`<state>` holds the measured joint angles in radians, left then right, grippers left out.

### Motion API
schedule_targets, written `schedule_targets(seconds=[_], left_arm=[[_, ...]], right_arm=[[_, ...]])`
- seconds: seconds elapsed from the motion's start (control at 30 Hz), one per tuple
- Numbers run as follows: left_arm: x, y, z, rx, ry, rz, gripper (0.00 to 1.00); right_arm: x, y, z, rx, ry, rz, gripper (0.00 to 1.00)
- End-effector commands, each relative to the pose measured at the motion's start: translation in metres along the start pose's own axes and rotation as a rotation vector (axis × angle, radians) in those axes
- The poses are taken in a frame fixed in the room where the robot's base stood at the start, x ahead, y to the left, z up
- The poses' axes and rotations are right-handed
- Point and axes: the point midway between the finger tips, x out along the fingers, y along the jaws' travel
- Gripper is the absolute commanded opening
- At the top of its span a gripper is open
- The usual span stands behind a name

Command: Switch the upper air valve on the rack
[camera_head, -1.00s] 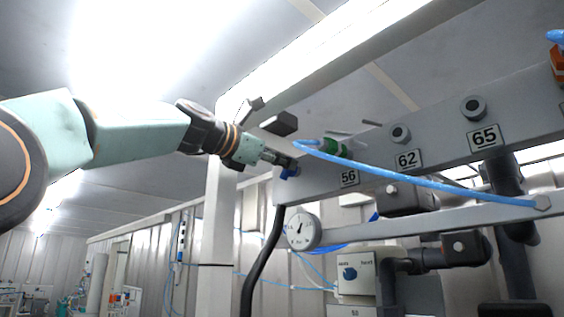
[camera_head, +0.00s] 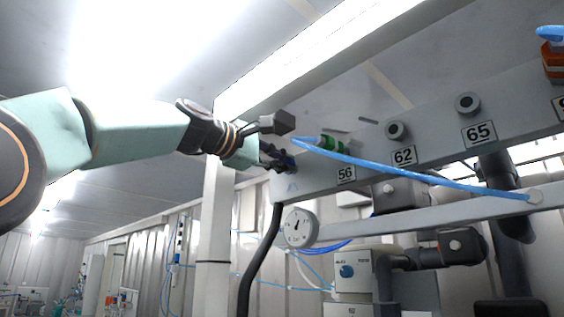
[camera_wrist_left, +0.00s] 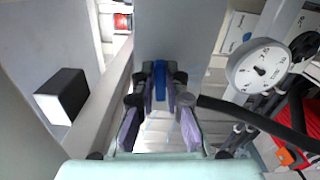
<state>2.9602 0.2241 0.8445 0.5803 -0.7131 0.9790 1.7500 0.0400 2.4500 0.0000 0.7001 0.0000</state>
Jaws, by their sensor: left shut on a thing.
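The upper air valve shows as a blue handle (camera_wrist_left: 160,80) in the left wrist view, at the end of the grey rack beam. In the head view the blue handle (camera_head: 289,164) is mostly hidden by my fingers, left of the label 56. My left gripper (camera_head: 280,162) reaches it from the left. In the wrist view my left gripper (camera_wrist_left: 160,88) has its fingertips on both sides of the blue handle and is shut on it. My right gripper is in neither view.
The grey beam (camera_head: 440,145) carries labels 56, 62 and 65 and round knobs. A blue hose (camera_head: 420,176) crosses in front of it. A pressure gauge (camera_head: 299,228) hangs below the valve, beside a black hose (camera_head: 262,265). A white post (camera_head: 216,220) stands left.

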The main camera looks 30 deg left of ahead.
Motion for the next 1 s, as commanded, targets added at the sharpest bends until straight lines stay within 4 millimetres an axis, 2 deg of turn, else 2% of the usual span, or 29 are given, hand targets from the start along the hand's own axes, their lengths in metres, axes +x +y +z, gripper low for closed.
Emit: schedule_targets(seconds=[0.3,0.8,0.83,1.0], left_arm=[[0.001,-0.0038,-0.0002,0.103,-0.001,-0.006,0.0],[0.001,-0.0038,-0.0002,0.122,-0.001,-0.006,0.0],[0.001,-0.0038,-0.0002,0.122,-0.001,-0.006,0.13],[0.0008,-0.0032,-0.0002,0.121,-0.001,-0.004,0.27]], right_arm=[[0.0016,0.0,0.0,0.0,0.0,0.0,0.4],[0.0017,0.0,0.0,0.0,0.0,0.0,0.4],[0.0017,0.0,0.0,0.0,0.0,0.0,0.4],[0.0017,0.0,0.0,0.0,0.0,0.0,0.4]])
